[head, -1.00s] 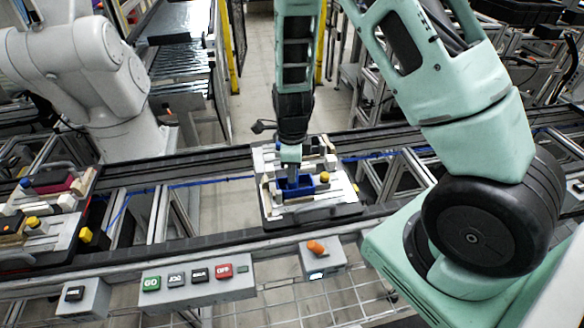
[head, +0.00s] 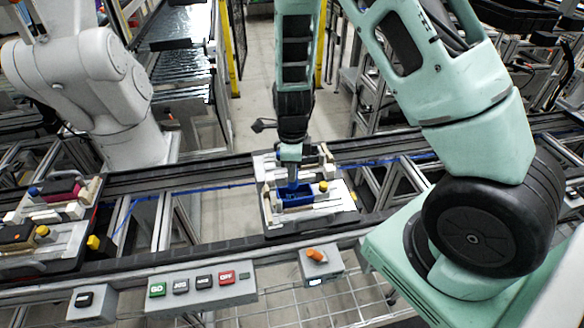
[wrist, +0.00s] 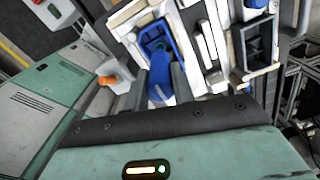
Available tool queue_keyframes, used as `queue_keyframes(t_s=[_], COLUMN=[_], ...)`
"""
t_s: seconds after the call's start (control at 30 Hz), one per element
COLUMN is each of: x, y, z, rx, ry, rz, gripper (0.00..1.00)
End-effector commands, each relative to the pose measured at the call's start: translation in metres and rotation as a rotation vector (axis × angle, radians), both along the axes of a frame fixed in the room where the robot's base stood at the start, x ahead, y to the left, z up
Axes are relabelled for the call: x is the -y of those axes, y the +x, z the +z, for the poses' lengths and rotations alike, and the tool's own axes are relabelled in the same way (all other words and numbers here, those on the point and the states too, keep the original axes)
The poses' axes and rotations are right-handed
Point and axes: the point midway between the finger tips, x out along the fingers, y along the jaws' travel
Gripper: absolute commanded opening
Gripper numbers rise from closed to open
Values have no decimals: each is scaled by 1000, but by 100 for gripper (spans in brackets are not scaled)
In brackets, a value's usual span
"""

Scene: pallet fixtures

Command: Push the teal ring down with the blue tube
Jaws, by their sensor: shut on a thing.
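My gripper (head: 292,172) points down over the pallet fixture (head: 268,208) in the middle of the conveyor. In the wrist view its two grey fingers (wrist: 159,88) are shut on the blue tube (wrist: 160,88). The tube's lower end shows below the fingers in the head view (head: 293,185). It is over or inside a blue open-topped holder (head: 300,201) on the fixture, also in the wrist view (wrist: 154,38). I cannot tell whether the tube touches anything there. I cannot make out the teal ring; it may be hidden by the tube or the holder.
A yellow knob (head: 323,186) and cream blocks stand close around the holder. A second loaded pallet (head: 70,262) sits at the left. A button panel (head: 203,283) and an orange-knobbed box (head: 316,256) line the front rail. A white robot arm (head: 85,80) stands back left.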

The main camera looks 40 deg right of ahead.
Motion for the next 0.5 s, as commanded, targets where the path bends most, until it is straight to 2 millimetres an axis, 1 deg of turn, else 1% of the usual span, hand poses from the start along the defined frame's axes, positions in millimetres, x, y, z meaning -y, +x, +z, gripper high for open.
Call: queue_keyframes(t_s=[0.03,0.5], x=[0,-1], y=[0,0], z=[7,37], rx=[0,-1], ry=[0,1], rz=[0,0], gripper=[0,0])
